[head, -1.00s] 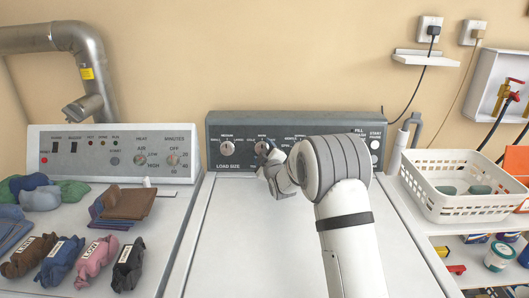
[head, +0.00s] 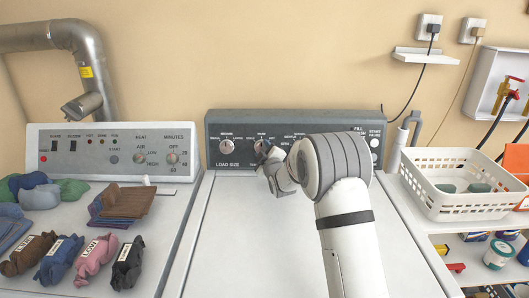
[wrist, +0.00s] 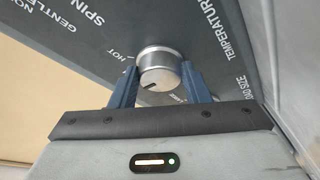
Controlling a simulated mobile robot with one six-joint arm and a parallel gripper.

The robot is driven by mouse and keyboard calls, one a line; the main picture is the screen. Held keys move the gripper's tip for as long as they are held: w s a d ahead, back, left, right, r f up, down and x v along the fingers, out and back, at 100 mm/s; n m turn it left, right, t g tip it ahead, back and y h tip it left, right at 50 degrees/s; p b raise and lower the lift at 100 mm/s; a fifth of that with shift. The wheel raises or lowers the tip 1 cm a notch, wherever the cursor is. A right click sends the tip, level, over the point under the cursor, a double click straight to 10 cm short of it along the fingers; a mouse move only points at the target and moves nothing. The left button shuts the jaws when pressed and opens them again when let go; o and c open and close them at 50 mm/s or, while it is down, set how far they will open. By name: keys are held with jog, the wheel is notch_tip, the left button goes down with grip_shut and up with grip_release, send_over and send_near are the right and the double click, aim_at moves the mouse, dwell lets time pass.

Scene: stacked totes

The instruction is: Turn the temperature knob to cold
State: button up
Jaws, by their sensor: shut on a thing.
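The temperature knob (head: 260,146) is a round silver knob on the dark washer panel, right of the load size knob (head: 226,148). My gripper (head: 265,155) is at it, partly covering it in the head view. In the wrist view, the two blue fingers (wrist: 158,82) are closed on opposite sides of the temperature knob (wrist: 159,66). A short dark mark on the knob's face points toward the lower left of that view. A HOT label lies to its left and a small WARM label at its lower right. I cannot see the COLD label in the wrist view.
The white washer lid (head: 250,235) below the panel is clear. The dryer panel (head: 112,152) stands to the left, with folded cloths (head: 122,203) and several labelled bundles before it. A white basket (head: 465,190) stands on the shelf at right.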

jog(key=n+b, duration=0.2)
jog(key=b, duration=0.1)
jog(key=shift+f+g, duration=0.1)
jog(key=shift+g, duration=0.3)
jog(key=n+b, duration=0.1)
jog(key=n+g+b, duration=0.1)
jog(key=n, duration=0.1)
jog(key=shift+d+r+y, duration=0.1)
jog(key=shift+r+y, duration=0.1)
jog(key=shift+y, duration=0.2)
jog(key=n, duration=0.1)
jog(key=n+g, duration=0.1)
jog(key=n, duration=0.1)
jog(key=shift+w+r, duration=0.1)
jog(key=shift+r, duration=0.2)
jog(key=shift+n+g+p, duration=0.35)
jog(key=shift+n+g, duration=0.15)
jog(key=shift+n, duration=0.6)
jog(key=o, duration=1)
jog(key=shift+c, duration=0.2)
